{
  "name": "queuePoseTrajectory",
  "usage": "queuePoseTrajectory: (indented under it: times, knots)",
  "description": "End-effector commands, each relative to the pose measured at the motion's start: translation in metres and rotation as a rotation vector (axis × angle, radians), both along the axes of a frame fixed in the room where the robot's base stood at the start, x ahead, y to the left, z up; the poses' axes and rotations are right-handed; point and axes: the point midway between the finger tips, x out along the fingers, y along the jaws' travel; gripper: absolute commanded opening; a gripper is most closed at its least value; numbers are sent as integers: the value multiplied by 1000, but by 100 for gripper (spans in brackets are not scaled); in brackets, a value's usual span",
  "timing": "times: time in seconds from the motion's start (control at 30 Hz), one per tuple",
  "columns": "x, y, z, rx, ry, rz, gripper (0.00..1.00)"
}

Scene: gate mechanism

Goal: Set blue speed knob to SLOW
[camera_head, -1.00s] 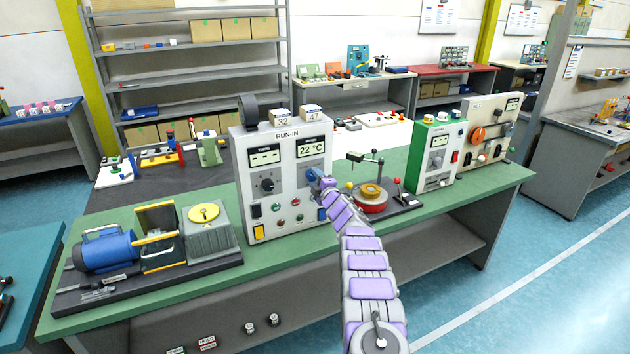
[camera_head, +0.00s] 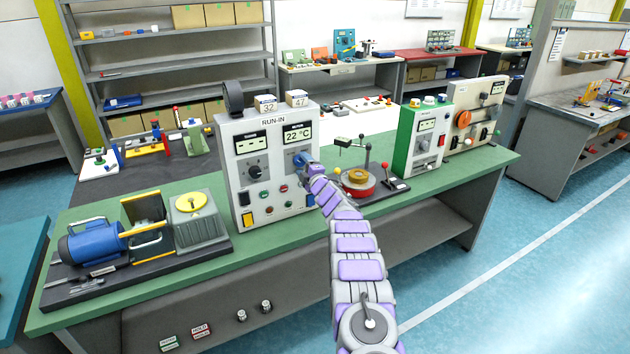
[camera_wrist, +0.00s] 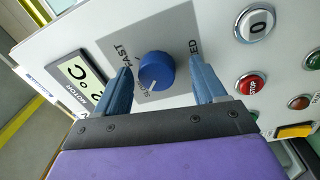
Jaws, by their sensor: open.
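The blue speed knob (camera_wrist: 157,71) sits on a grey label plate on the white RUN-IN panel. In the wrist view its label reads FAST and SPEED, with another word partly hidden beside the knob; the picture is turned sideways. My gripper (camera_wrist: 160,85) is open, with one blue finger on each side of the knob and visible gaps to it. I cannot tell how deep the fingertips reach. In the head view my gripper (camera_head: 305,161) is at the right part of the RUN-IN panel (camera_head: 243,215) and mostly covers the knob.
On the green bench, a blue motor (camera_head: 92,243) stands left and a red-based turntable (camera_head: 357,188) stands close right of the panel.

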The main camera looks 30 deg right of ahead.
Motion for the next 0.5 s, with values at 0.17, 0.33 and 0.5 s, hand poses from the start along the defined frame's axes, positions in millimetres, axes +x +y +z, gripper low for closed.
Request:
queuePoseTrajectory:
  times: [0.17, 0.33, 0.5]
  knots:
    - [-9, 1, 2, -2, -1, 5, 70]
    - [-21, 0, 0, 1, 0, 1, 70]
    - [-36, -2, 0, 2, -2, -1, 70]
